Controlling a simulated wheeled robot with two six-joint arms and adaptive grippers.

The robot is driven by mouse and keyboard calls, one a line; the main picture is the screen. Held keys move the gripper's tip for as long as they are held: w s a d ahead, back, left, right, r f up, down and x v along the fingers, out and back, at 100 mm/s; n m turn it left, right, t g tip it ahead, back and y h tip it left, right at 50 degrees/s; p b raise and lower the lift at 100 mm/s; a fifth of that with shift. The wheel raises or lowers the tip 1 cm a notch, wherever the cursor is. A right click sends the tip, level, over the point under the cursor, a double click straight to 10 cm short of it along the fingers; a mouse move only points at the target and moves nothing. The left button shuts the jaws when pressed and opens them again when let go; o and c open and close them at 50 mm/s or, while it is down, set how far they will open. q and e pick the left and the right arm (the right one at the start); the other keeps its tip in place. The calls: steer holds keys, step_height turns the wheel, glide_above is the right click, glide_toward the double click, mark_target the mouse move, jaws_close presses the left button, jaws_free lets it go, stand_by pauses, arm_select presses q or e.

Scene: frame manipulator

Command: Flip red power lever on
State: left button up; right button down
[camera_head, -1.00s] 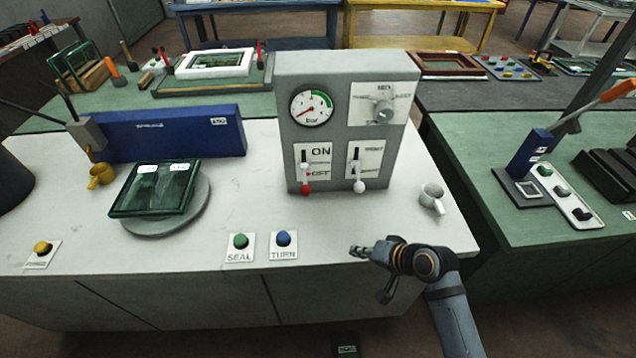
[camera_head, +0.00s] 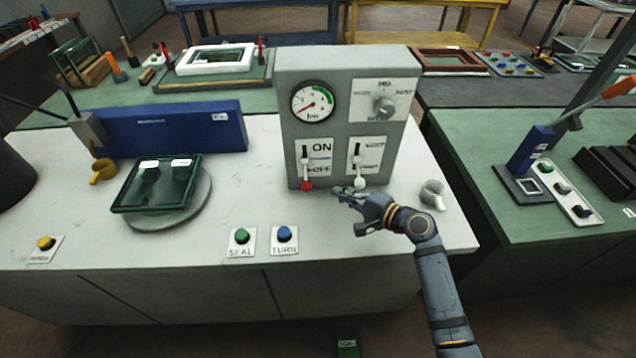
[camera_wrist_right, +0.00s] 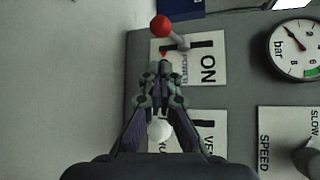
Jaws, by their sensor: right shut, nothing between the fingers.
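The red power lever (camera_head: 306,185) hangs down at the lower left of the grey control box (camera_head: 346,70), at the OFF end of its ON/OFF plate (camera_head: 319,153). In the right wrist view its red knob (camera_wrist_right: 160,26) shows just beyond my fingertips. My right gripper (camera_head: 338,191) is shut and empty, just in front of the box's lower edge, right of the red knob and apart from it. The right wrist view shows the closed fingers (camera_wrist_right: 161,68) pointing toward the red lever. My left gripper is not in view.
A white-knobbed lever (camera_head: 359,184) hangs close beside my right gripper and is partly behind its fingers in the wrist view (camera_wrist_right: 159,129). A white mug (camera_head: 432,194) stands right of the box. SEAL (camera_head: 242,242) and TURN (camera_head: 285,241) buttons lie in front on the white table.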

mark_target(306, 186)
steer(key=p+x, duration=0.1)
steer(key=x, duration=0.7)
steer(key=shift+w+a, duration=0.2)
steer(key=shift+a, duration=0.05)
steer(key=shift+w, duration=0.1)
